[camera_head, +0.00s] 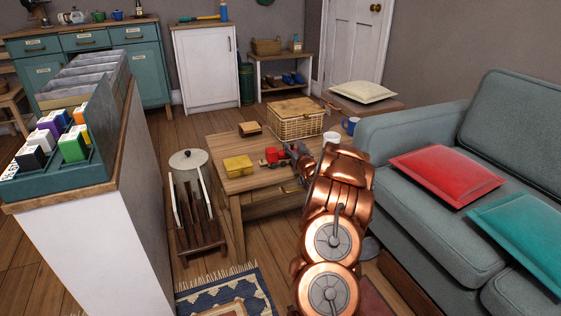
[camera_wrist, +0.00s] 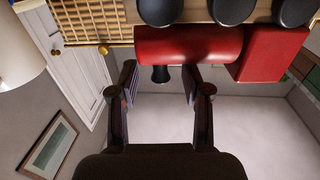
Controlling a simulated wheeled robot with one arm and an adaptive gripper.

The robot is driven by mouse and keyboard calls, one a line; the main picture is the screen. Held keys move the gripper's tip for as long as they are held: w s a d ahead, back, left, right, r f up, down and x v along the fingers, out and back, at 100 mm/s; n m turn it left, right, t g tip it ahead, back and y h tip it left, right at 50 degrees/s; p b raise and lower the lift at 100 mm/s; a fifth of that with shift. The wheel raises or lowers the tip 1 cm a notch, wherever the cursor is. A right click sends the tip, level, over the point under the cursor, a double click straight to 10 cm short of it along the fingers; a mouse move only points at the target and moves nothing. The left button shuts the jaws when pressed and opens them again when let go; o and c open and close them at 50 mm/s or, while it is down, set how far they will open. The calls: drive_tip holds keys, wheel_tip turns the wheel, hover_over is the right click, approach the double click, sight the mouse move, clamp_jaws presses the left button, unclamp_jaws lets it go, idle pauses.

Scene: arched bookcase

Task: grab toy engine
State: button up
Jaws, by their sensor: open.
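The toy engine (camera_head: 272,155) is red with dark parts and stands on the wooden coffee table, partly hidden by my gripper in the head view. In the wrist view, which appears upside down, its red boiler and cab (camera_wrist: 200,45) and black wheels show at the top. A short black chimney (camera_wrist: 160,74) sticks out from the boiler. My gripper (camera_wrist: 160,85) is open, with its fingertips close to the boiler, one on each side of the chimney. I cannot tell whether they touch. In the head view my gripper (camera_head: 297,151) is right beside the engine.
The coffee table (camera_head: 228,146) also holds a yellow box (camera_head: 237,166), a wicker basket (camera_head: 297,119) behind the engine, a small wooden box (camera_head: 250,128) and a white mug (camera_head: 331,138). A sofa (camera_head: 400,130) stands to the right, and a wooden rack (camera_head: 200,238) on the left.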

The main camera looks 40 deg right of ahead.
drive_tip(key=shift+w+d, duration=0.15)
drive_tip(key=shift+w, duration=0.35)
clamp_jaws()
idle(0.3)
